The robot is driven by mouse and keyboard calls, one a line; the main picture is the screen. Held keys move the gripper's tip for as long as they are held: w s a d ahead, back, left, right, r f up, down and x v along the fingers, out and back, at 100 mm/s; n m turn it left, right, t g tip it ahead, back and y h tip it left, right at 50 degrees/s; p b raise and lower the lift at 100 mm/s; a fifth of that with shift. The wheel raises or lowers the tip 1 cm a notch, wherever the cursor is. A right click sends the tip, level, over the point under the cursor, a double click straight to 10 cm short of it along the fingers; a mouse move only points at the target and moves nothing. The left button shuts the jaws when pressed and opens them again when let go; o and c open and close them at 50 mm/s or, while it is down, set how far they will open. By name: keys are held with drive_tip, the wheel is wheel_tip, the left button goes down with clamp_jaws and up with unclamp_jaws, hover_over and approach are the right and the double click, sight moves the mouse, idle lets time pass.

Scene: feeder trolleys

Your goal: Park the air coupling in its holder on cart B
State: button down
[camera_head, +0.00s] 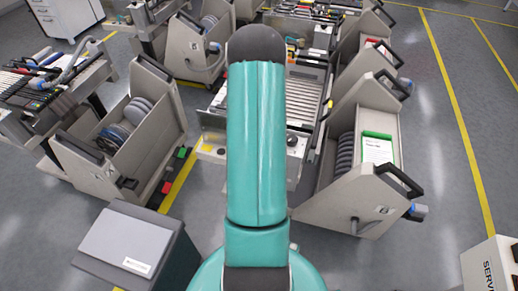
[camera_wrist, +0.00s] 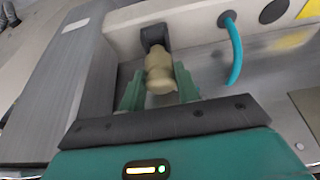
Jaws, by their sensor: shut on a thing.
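In the wrist view my gripper (camera_wrist: 158,88) has its two green fingers on either side of a beige air coupling (camera_wrist: 159,68) and is shut on it. The coupling's far end meets a black socket-like holder (camera_wrist: 154,37) on a pale panel (camera_wrist: 195,28). I cannot tell whether it sits inside the holder or only touches or overlaps it. In the head view my arm hides the gripper and the coupling. No cart label is readable there, so I cannot tell which cart is B.
A teal hose (camera_wrist: 235,50) hangs from the panel right of the coupling. In the head view, trolleys with reels stand left (camera_head: 168,140) and right (camera_head: 330,195). A grey box (camera_head: 128,240) is at lower left. Open floor (camera_head: 440,150) lies at right.

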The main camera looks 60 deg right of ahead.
drive_tip(key=shift+f, duration=1)
idle(0.4)
drive_tip(key=c, duration=0.9)
unclamp_jaws()
drive_tip(key=shift+c, duration=0.2)
drive_tip(key=w+v, duration=0.1)
drive_tip(key=v, duration=1.2)
drive_tip(key=shift+s+r, duration=0.45)
drive_tip(key=shift+s, duration=0.05)
